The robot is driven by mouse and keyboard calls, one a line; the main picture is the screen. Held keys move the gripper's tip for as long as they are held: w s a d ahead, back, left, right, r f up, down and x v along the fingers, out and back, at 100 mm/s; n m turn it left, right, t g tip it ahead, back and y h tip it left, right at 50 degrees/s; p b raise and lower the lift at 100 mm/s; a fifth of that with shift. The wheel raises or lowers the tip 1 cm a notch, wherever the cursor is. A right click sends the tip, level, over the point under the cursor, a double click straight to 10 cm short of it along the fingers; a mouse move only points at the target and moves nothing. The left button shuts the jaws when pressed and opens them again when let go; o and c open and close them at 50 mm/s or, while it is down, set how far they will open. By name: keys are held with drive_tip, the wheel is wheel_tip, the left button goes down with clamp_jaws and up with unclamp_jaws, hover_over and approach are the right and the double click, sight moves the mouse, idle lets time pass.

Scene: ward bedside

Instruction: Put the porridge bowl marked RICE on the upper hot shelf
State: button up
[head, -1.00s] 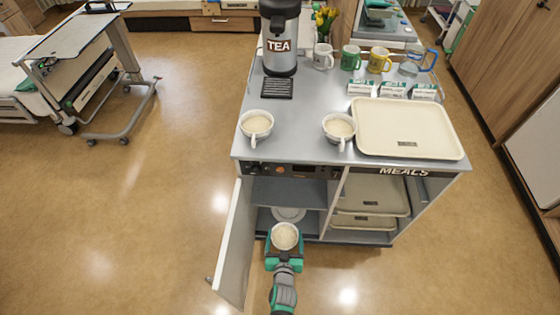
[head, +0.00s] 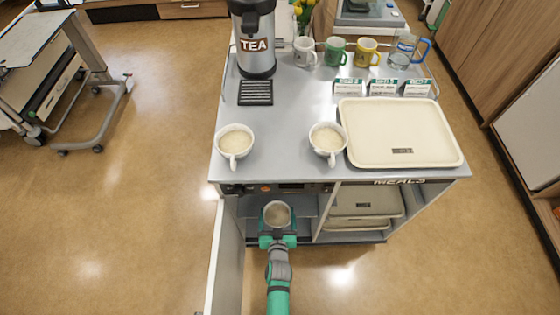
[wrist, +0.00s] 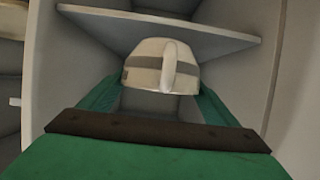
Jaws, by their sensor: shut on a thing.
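My gripper (head: 277,228) is shut on a white porridge bowl (head: 277,214) with pale porridge in it. It holds the bowl at the open left bay of the meal cart. The wrist view shows the bowl's outside (wrist: 145,70), with a grey band and a handle towards the camera, between the green fingers. No word on it can be read. A grey hot shelf (head: 250,206) shows in the bay, and a shelf board (wrist: 215,38) is beyond the bowl in the wrist view. I cannot tell whether the bowl touches a shelf.
The open door (head: 226,265) stands left of my arm, and a divider is right of the bay. Two similar bowls stand on the cart top, left (head: 235,142) and right (head: 327,139). Trays fill the right bay (head: 365,205). A cream tray (head: 400,165) lies on top.

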sight(278, 223)
drive_tip(key=shift+s+d+r, duration=0.15)
drive_tip(key=shift+s+r, duration=0.75)
drive_tip(key=shift+s, duration=0.3)
drive_tip(key=shift+s+r, duration=0.4)
drive_tip(key=shift+r, duration=0.35)
drive_tip(key=shift+w+r, duration=0.15)
drive_tip(key=shift+w, duration=0.2)
drive_tip(key=r+x, duration=0.1)
drive_tip(key=x, duration=0.5)
drive_tip(key=w+r+x, duration=0.1)
drive_tip(key=x, duration=0.5)
drive_tip(key=r+x, duration=0.1)
drive_tip(key=x, duration=0.6)
drive_tip(key=shift+w+d+r, duration=0.15)
drive_tip(key=shift+w, duration=0.1)
wheel_tip(278, 223, down, 2)
drive_tip(key=shift+f, duration=0.1)
drive_tip(key=shift+w+f, duration=0.2)
drive_tip(key=shift+f, duration=0.35)
drive_tip(key=shift+f, duration=0.15)
